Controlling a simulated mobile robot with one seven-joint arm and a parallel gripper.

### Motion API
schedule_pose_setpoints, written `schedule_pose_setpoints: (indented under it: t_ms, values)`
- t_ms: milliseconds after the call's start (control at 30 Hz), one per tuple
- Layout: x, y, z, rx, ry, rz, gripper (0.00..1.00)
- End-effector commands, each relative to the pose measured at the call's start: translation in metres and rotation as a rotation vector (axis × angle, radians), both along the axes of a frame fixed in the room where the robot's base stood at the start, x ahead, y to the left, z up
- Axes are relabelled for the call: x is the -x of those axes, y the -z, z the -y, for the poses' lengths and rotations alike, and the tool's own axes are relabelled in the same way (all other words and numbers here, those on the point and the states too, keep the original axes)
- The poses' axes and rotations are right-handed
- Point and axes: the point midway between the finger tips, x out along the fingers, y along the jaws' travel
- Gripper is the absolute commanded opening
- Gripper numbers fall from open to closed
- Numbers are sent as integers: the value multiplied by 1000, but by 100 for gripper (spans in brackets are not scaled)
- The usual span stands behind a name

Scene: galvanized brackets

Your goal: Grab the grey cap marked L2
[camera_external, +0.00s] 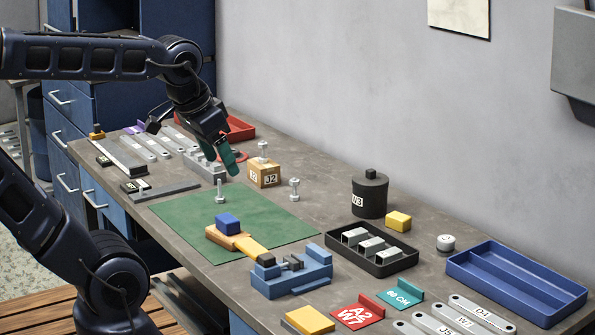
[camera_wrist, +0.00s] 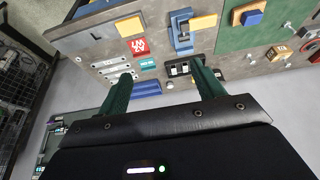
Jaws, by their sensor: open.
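A small, short, round light-grey cap (camera_external: 446,243) stands on the workbench between the black tray and the blue tray. Its marking is too small to read, so I cannot tell whether it says L2. My gripper (camera_external: 221,166) has teal fingers and is over the far-left part of the bench, near a grey metal block (camera_external: 205,168), well away from the cap. In the wrist view my gripper (camera_wrist: 161,72) shows its two fingers spread apart with nothing held.
A black jar marked V3 (camera_external: 370,196), a yellow block (camera_external: 398,221) and a black tray (camera_external: 378,262) of metal brackets stand left of the cap. A blue tray (camera_external: 516,279) is to its right. A wooden block marked J2 (camera_external: 264,174) and upright bolts are near my gripper.

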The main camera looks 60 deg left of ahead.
Motion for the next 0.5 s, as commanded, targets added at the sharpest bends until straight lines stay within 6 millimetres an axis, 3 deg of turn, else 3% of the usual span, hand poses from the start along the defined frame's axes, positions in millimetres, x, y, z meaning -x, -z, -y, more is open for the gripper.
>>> schedule_pose_setpoints:
  t_ms: [167,500]
  values:
    - [-37,-11,2,-19,47,-19,67]
    - [-131,-25,8,-57,177,-54,67]
